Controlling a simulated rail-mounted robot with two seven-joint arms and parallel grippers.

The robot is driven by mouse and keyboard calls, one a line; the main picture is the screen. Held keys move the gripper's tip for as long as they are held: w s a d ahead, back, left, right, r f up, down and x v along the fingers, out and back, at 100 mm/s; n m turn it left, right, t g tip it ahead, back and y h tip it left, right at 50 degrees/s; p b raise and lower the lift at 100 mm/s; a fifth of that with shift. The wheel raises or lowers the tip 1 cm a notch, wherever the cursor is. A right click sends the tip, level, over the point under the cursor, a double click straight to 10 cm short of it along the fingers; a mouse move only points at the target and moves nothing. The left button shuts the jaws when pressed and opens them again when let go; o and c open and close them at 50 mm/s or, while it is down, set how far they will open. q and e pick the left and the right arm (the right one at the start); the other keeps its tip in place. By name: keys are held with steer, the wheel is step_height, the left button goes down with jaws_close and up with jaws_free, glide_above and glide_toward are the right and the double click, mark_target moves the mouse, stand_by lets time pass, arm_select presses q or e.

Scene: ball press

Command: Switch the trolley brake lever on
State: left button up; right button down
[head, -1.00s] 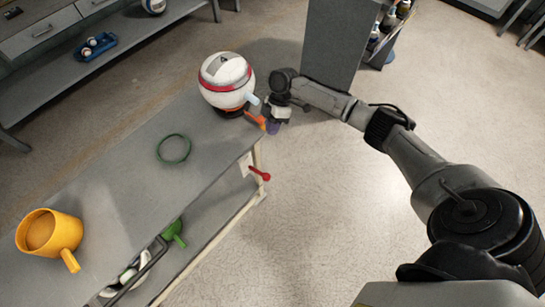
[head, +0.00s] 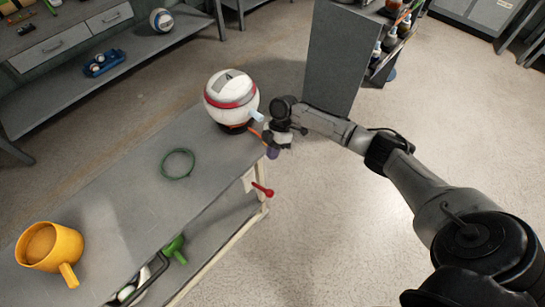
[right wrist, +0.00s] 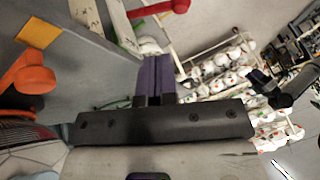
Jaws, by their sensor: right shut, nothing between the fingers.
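The red brake lever (head: 263,190) sticks out from the near right end of the grey trolley (head: 120,200), just below its top. It also shows at the top of the right wrist view (right wrist: 158,9). My right gripper (head: 272,153) hangs just off the trolley's right corner, above and apart from the lever in the head view. Its purple fingers are shut and empty, and in the right wrist view they (right wrist: 155,75) point toward the lever side. My left gripper is not in view.
A white and red ball-shaped machine (head: 231,97) stands on the trolley top beside my right gripper. A green ring (head: 178,164) and a yellow mug (head: 50,247) are also on top. A grey cabinet (head: 335,60) stands behind. The floor right of the trolley is clear.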

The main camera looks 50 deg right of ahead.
glide_above(262, 188)
steer(key=d, duration=0.3)
step_height(262, 188, down, 8)
steer(key=shift+s+a+f+b, duration=0.15)
steer(key=shift+s+f, duration=0.15)
steer(key=shift+s, duration=0.15)
steer(key=shift+s+a+f+b, duration=0.15)
steer(key=shift+s+f, duration=0.1)
steer(key=shift+s, duration=0.2)
